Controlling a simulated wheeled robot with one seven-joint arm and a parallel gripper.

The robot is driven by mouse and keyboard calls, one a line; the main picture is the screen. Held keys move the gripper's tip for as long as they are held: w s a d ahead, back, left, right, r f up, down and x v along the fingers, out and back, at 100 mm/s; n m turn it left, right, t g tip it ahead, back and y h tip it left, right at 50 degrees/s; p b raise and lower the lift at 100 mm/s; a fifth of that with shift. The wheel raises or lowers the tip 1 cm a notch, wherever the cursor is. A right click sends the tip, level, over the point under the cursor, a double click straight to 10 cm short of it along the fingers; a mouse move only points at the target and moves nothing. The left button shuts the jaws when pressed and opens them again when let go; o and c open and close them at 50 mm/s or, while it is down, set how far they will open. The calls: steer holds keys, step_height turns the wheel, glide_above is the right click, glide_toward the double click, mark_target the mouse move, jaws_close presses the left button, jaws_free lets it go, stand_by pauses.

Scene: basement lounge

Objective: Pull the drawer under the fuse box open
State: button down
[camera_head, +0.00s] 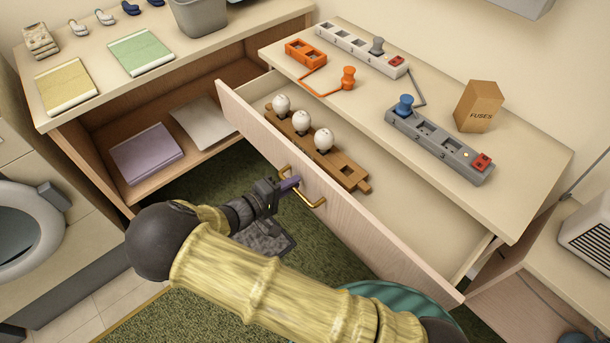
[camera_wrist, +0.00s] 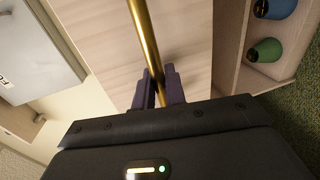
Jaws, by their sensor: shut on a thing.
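The pale wood drawer (camera_head: 375,231) stands pulled out from under the worktop (camera_head: 520,200), with its inside showing. Its brass bar handle (camera_head: 308,198) is on the front face and also runs between my fingers in the wrist view (camera_wrist: 147,40). My gripper (camera_head: 289,184) is shut on the handle. In the drawer lies a wooden rack (camera_head: 345,171) with three white bulbs. A grey box (camera_wrist: 45,45) with partly cut-off lettering shows in the wrist view, probably the fuse box. In the head view, a grey box (camera_head: 515,6) is cut off at the top edge.
On the worktop are a small brown FUSES carton (camera_head: 479,107), a grey power strip (camera_head: 425,137), a white power strip (camera_head: 350,44) and an orange socket block (camera_head: 305,52). An open shelf (camera_head: 140,105) stands at left. Green carpet (camera_head: 325,245) lies below the drawer.

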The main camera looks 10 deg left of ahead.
steer(key=shift+s+a+f, duration=0.1)
steer(key=shift+s+a, duration=0.35)
steer(key=shift+s, duration=0.15)
steer(key=c, duration=1.6)
jaws_free()
steer(key=shift+o, duration=0.2)
steer(key=v, duration=1.7)
steer(key=shift+s, duration=0.2)
steer(key=shift+a, duration=0.15)
